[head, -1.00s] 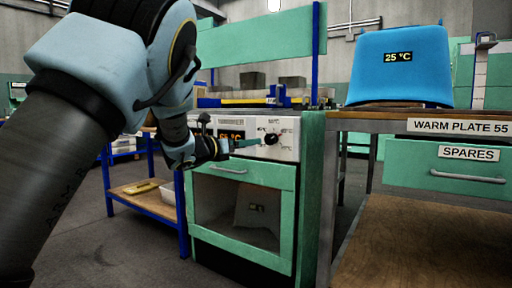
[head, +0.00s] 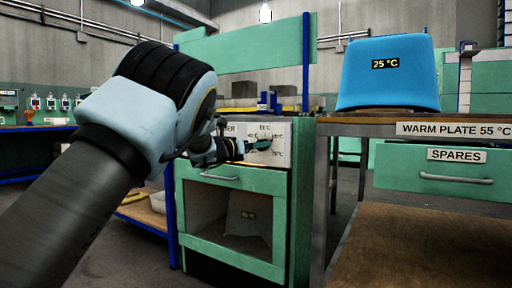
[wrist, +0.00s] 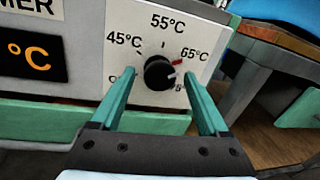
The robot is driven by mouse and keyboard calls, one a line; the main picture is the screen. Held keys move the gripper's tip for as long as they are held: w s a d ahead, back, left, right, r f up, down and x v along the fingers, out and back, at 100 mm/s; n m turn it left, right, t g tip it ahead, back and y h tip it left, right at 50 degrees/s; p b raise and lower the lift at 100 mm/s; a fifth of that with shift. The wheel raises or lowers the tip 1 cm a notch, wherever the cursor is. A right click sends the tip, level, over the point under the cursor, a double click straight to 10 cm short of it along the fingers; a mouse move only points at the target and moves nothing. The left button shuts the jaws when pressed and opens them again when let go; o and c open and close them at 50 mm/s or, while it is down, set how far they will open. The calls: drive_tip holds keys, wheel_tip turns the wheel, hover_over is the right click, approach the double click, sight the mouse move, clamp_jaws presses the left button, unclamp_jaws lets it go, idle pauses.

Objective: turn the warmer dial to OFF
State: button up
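The warmer dial (wrist: 158,73) is a round black knob on a white panel (wrist: 95,20). The panel is marked 45, 55 and 65 °C, with a partly covered mark at lower right and another at lower left. The knob shows a red mark toward 65 °C and a whitish mark lower right; I cannot tell which is the pointer. In the wrist view my gripper (wrist: 158,75) is open, its green fingers on either side of the knob with gaps. In the head view my gripper (head: 258,146) is at the panel and hides the dial.
The green warmer door (head: 232,222) with a window is below the panel. To the right stands a wooden bench (head: 365,122) bearing a blue cover (head: 388,78) reading 25 °C. A green SPARES drawer (head: 440,178) is under it. An orange display (wrist: 30,50) is left of the dial.

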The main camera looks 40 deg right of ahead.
clamp_jaws()
idle(0.4)
drive_tip(key=shift+n, duration=0.4)
drive_tip(key=shift+s+d+f+m+t+y+p, duration=0.2)
drive_tip(key=shift+m+t+p, duration=1.05)
drive_tip(key=shift+m, duration=4.3)
drive_tip(key=shift+s+a+r+m+t+y+p, duration=0.15)
drive_tip(key=shift+m+t+y+p, duration=0.35)
drive_tip(key=shift+m+p, duration=3.2)
drive_tip(key=shift+d+f+m+t+y+b, duration=0.2)
drive_tip(key=shift+m+t, duration=0.85)
drive_tip(key=shift+m, duration=6.4)
drive_tip(key=shift+a, duration=0.15)
